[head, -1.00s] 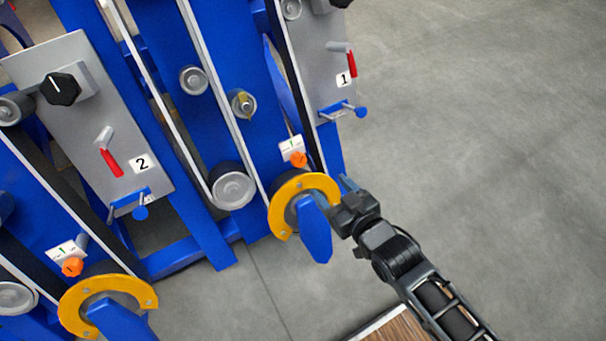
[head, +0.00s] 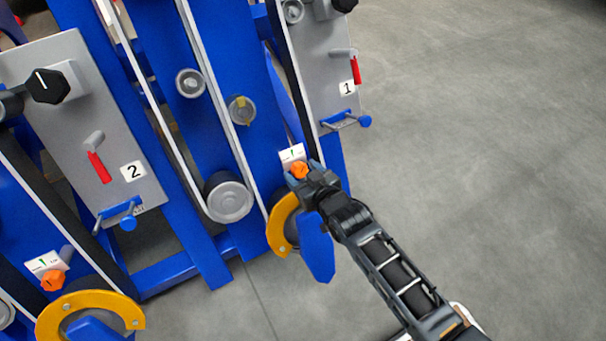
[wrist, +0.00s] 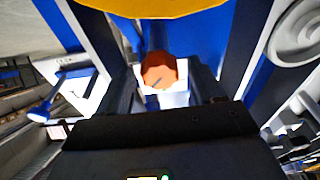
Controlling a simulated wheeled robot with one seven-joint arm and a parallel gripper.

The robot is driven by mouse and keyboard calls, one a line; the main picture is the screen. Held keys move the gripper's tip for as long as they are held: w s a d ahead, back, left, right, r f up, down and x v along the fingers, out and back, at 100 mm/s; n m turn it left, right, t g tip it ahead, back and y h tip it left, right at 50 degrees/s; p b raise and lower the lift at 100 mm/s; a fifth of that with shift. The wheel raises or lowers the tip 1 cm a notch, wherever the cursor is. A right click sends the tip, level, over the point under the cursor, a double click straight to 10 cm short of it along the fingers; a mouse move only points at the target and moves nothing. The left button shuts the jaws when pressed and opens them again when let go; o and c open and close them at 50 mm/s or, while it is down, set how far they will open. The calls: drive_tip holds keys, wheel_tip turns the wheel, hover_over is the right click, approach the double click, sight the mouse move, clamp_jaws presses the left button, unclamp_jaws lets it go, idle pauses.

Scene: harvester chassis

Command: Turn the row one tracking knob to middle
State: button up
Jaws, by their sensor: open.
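The row one tracking knob (head: 299,170) is orange and sits below a small white label plate (head: 292,154) with a green mark, left of the panel marked 1. In the wrist view the knob (wrist: 160,72) shows between the two fingers, with a dark pointer line on its face. My gripper (head: 303,174) is open, with its fingers on either side of the knob. I cannot tell whether either finger touches it. The label is partly hidden by the gripper in the head view.
A yellow ring guard (head: 279,232) and a blue paddle (head: 316,250) are just below my gripper. The panel marked 1 (head: 325,75) has a red lever (head: 355,70). A second orange knob (head: 53,280) is at the lower left. Open floor lies to the right.

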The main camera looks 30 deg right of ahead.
drive_tip(key=shift+w, duration=0.1)
drive_tip(key=shift+c, duration=0.5)
drive_tip(key=c, duration=1)
drive_tip(key=shift+o, duration=0.2)
drive_tip(key=shift+f+n, duration=0.1)
drive_tip(key=shift+n, duration=0.7)
drive_tip(key=n+y+b, duration=0.1)
drive_tip(key=n, duration=0.2)
drive_tip(key=shift+f+b, duration=0.1)
drive_tip(key=shift+b, duration=0.25)
drive_tip(key=shift+n+b, duration=1.05)
drive_tip(key=shift+n, duration=1.05)
drive_tip(key=shift+g, duration=0.3)
